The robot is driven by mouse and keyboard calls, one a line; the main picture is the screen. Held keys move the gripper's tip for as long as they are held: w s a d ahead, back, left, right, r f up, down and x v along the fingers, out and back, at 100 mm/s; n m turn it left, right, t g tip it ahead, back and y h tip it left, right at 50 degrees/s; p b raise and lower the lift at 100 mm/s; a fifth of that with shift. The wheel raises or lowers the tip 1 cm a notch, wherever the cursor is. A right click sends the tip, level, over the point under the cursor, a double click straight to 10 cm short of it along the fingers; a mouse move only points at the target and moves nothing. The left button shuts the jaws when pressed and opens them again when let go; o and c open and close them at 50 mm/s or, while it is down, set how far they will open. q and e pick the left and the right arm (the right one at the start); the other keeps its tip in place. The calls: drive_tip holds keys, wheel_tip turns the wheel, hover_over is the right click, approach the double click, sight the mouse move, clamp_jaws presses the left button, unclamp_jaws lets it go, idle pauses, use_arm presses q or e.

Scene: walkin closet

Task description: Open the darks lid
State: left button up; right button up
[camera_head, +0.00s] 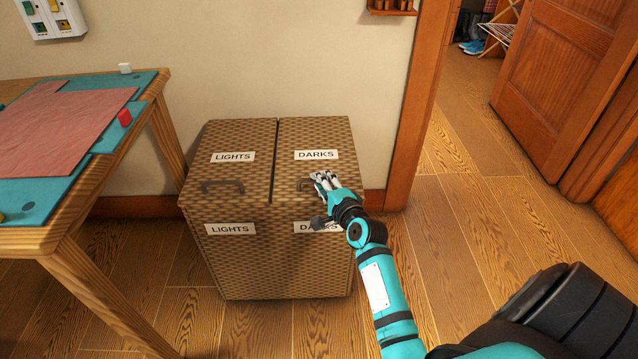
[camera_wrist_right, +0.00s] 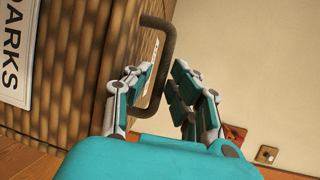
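A brown woven hamper has two lids side by side, both shut. The darks lid (camera_head: 318,132) is on the right, with a DARKS label (camera_head: 317,154) on top. Its dark handle (camera_head: 303,184) is partly hidden by my right gripper (camera_head: 323,180), which is at the lid's front. In the right wrist view, the handle (camera_wrist_right: 170,40) passes between the parted fingers of my right gripper (camera_wrist_right: 160,85). A gap shows between the handle and the left finger; I cannot tell whether the right finger touches it. My left gripper is out of view.
The lights lid (camera_head: 235,138) with its own handle (camera_head: 222,187) adjoins on the left. A wooden table (camera_head: 110,205) with a pink cloth (camera_head: 60,125) stands further left. The wall is close behind the hamper. Open floor (camera_head: 450,230) lies to the right, before a doorway.

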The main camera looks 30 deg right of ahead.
drive_tip(key=shift+x, duration=0.9)
drive_tip(key=shift+c, duration=0.3)
clamp_jaws()
